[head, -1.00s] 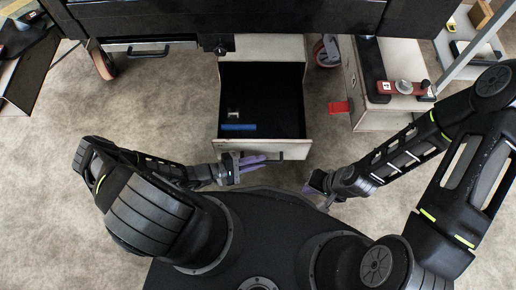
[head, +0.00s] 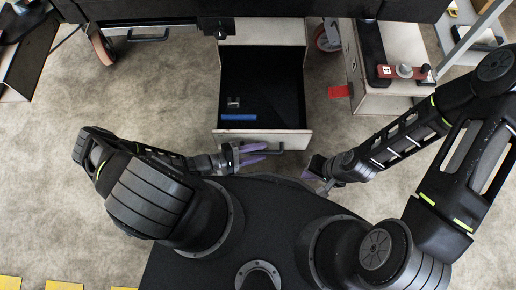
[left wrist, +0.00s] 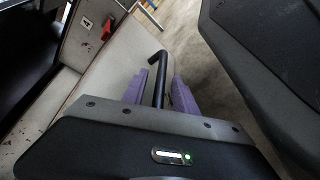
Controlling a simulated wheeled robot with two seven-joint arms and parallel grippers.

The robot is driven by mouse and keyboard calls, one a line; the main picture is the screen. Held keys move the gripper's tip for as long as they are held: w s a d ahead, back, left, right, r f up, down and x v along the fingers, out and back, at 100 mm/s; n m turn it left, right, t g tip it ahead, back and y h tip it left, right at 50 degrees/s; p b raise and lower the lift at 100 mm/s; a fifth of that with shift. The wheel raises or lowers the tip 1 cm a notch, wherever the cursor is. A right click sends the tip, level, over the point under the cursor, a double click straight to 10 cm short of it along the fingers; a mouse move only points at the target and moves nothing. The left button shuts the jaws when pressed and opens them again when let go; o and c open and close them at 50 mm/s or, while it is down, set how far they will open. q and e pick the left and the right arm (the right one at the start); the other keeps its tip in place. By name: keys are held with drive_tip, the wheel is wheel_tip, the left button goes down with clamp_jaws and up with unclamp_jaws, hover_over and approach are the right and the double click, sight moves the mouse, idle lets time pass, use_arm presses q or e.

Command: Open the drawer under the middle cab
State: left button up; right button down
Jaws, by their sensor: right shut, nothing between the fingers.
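The drawer (head: 225,90) under the middle cab stands pulled out toward me. Its front panel (head: 225,136) carries a black bar handle (head: 276,151), which also shows in the left wrist view (left wrist: 158,72). My left gripper (head: 262,153) lies along the handle at the drawer front. Its purple fingers (left wrist: 160,90) stand on either side of the bar, with narrow gaps showing, so it looks open around it. Whether a finger touches the bar is hard to tell. My right gripper (head: 312,172) is shut and empty, to the right of the drawer front and nearer to me.
A blue bar (head: 238,117) and a small metallic piece (head: 233,102) lie in the drawer. A pale cabinet (head: 385,98) with a red tab (head: 338,92) stands right of it. Another black handle (head: 148,37) is at the upper left. Carpet (head: 150,100) left of the drawer is clear.

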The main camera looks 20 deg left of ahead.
use_arm(q)
drive_tip(key=shift+a, duration=0.1)
drive_tip(key=p+v, duration=0.1)
drive_tip(key=v, duration=0.6)
drive_tip(key=shift+s+a, duration=0.2)
drive_tip(key=shift+a, duration=0.05)
drive_tip(key=shift+r, duration=0.15)
idle(0.3)
